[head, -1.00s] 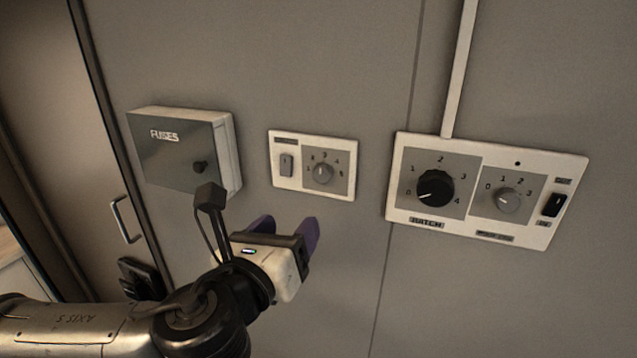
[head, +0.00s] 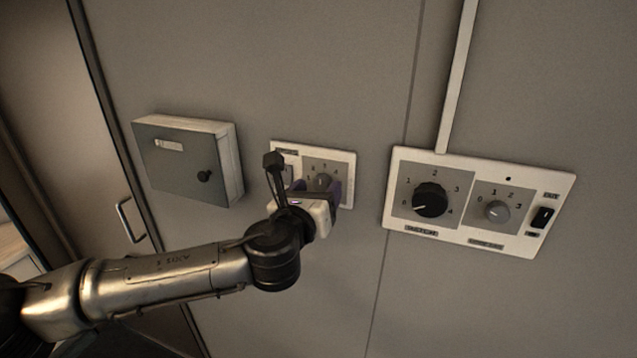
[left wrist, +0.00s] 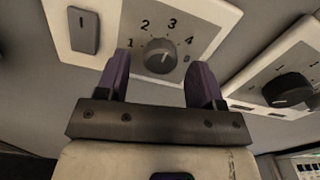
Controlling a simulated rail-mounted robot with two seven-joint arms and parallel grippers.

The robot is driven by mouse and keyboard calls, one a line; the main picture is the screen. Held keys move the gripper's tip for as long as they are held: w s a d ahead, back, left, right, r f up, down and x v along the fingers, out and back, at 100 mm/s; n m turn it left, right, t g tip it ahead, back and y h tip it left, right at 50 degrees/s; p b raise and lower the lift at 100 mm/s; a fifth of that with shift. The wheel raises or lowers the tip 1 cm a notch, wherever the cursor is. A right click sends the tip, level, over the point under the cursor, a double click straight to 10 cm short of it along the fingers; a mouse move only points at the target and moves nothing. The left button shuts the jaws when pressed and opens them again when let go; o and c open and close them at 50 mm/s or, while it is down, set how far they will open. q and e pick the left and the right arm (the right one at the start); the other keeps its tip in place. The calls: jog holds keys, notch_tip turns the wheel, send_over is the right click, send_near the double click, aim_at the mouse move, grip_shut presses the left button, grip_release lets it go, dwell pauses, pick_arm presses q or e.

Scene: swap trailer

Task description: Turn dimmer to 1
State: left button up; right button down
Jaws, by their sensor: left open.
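A small grey knob (head: 322,181) sits on the dial of the small white wall panel (head: 348,155), left of the seam. In the left wrist view the knob (left wrist: 161,56) shows with numerals 1 to 4 around it. Its pointer is hard to read. The panel's label is too blurred to read, so I cannot tell that this is the dimmer. My left gripper (head: 318,190) is open at this panel. In the left wrist view its purple fingers (left wrist: 162,66) stand apart, left and right of the knob, with gaps to it. My right gripper is not in view.
A rocker switch (left wrist: 84,31) sits left of the dial. A fuse box (head: 185,165) juts from the wall at left. A larger panel (head: 395,180) at right carries a black knob (head: 430,199), a grey knob (head: 496,211) and a black switch (head: 542,216). The wall below is clear.

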pick_arm(q)
jog(key=shift+w+d, duration=0.2)
jog(key=shift+w, duration=0.2)
jog(key=c, duration=0.9)
